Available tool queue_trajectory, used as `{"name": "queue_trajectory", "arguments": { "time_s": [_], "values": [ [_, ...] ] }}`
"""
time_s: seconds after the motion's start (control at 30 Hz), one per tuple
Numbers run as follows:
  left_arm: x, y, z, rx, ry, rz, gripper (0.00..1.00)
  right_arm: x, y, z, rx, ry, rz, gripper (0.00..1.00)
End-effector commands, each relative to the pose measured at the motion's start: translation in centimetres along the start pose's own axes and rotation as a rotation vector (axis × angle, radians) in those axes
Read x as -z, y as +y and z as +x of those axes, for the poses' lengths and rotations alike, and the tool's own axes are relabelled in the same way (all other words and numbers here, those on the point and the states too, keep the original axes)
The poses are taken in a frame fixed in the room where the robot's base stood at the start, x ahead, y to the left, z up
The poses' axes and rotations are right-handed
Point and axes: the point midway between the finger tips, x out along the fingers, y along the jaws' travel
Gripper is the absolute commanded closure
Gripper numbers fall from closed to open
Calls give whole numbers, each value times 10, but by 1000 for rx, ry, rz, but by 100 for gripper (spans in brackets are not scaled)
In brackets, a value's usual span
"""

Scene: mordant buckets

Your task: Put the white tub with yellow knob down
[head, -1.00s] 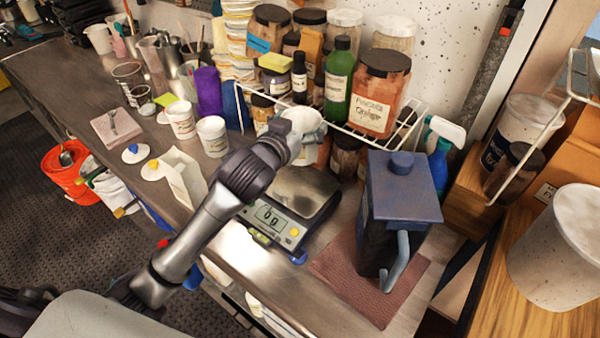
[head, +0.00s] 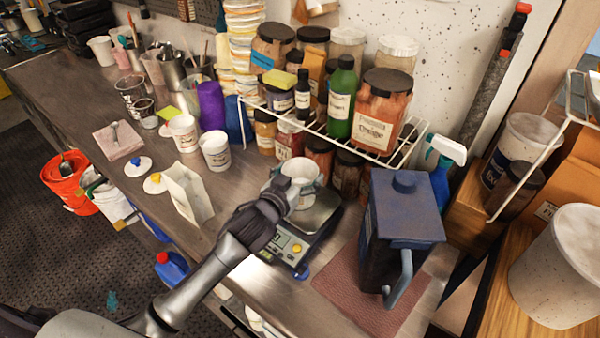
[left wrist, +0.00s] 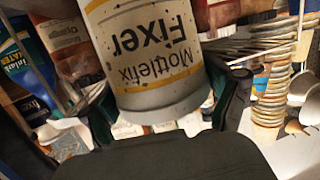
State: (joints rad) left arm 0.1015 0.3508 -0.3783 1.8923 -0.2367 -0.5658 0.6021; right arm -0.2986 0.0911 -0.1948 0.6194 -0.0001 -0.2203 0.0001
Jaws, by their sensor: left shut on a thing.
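My left gripper (head: 287,190) is shut on a white tub (head: 301,171) over the digital scale (head: 288,248). The tub is roughly upright, and its top looks open. In the left wrist view the tub (left wrist: 150,50) fills the upper middle, with yellow bands and an upside-down "Mottlefix Fixer" label. No knob shows on it. A white lid with a yellow knob (head: 155,183) lies on the bench at the left. My gripper hides part of the scale and its display. I cannot tell whether the tub touches the pan (head: 318,214). My right gripper is not in view.
A wire rack (head: 375,150) with jars stands behind the scale. A dark blue jug (head: 400,240) stands on a reddish mat (head: 345,290) at the right. A pale paper bag (head: 190,193) and two white tubs (head: 184,133) (head: 215,151) stand left. Bare bench shows between bag and scale.

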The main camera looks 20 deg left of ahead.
Motion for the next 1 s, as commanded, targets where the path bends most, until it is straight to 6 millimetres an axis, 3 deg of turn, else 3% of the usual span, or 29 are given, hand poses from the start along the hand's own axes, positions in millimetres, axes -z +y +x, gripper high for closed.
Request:
{"name": "queue_trajectory", "arguments": {
  "time_s": [0.1,0.13,0.2,0.63,1.0],
  "values": [
    [-3,0,1,0,1,0,58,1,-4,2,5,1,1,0],
    [-3,0,1,0,1,0,8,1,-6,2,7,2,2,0],
    [-2,0,0,0,0,0,0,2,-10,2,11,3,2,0],
    [-1,0,-5,-1,0,-1,0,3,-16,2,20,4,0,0],
    [-3,0,-79,0,-1,0,0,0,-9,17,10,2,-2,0]
  ]
}}
